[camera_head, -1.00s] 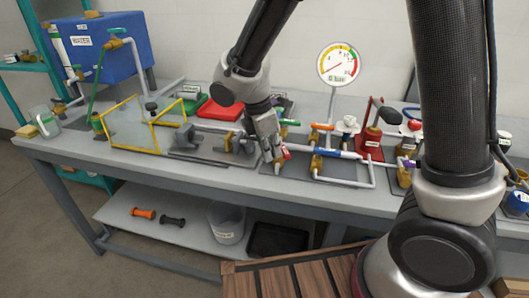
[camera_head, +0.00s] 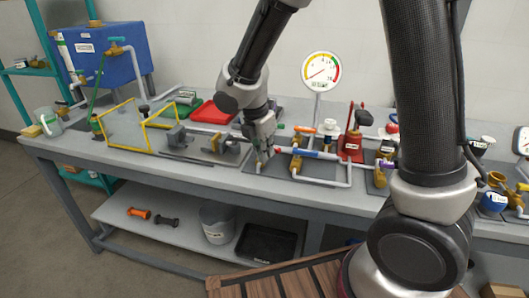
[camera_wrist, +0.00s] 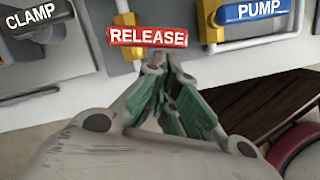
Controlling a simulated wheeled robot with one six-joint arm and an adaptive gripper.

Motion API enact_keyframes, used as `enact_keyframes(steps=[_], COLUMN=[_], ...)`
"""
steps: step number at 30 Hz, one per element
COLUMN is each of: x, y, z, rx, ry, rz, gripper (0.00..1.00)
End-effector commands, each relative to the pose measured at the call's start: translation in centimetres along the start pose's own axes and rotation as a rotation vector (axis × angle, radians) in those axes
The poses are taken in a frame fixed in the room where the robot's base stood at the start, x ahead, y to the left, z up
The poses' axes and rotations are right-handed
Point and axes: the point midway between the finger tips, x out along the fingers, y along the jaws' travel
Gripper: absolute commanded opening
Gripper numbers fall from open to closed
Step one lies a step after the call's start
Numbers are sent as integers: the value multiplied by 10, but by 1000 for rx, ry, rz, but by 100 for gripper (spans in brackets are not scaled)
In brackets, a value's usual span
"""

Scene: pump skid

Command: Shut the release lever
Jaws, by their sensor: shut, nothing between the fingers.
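The release lever is a red handle with a white RELEASE label (camera_wrist: 147,37), lying level across the wrist view, next to a brass and grey fitting. It shows only as a small red piece (camera_head: 278,151) beside my gripper in the head view, partly hidden. My gripper (camera_wrist: 162,62) is shut and empty, its green-padded fingers meeting just below the right part of the red handle. I cannot tell whether the fingertips touch it. In the head view my gripper (camera_head: 264,154) points down at the bench.
A blue PUMP handle (camera_wrist: 252,9) on yellow pipework is right of the lever, and a black CLAMP handle (camera_wrist: 28,20) is left. A dial gauge (camera_head: 321,72) stands behind.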

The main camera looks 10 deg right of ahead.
Motion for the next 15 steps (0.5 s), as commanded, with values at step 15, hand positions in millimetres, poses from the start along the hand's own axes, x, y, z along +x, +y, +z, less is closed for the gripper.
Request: enact_keyframes(steps=[15], x=[2], y=[15], z=[7], rx=[1], ry=[0], rz=[1], gripper=[0])
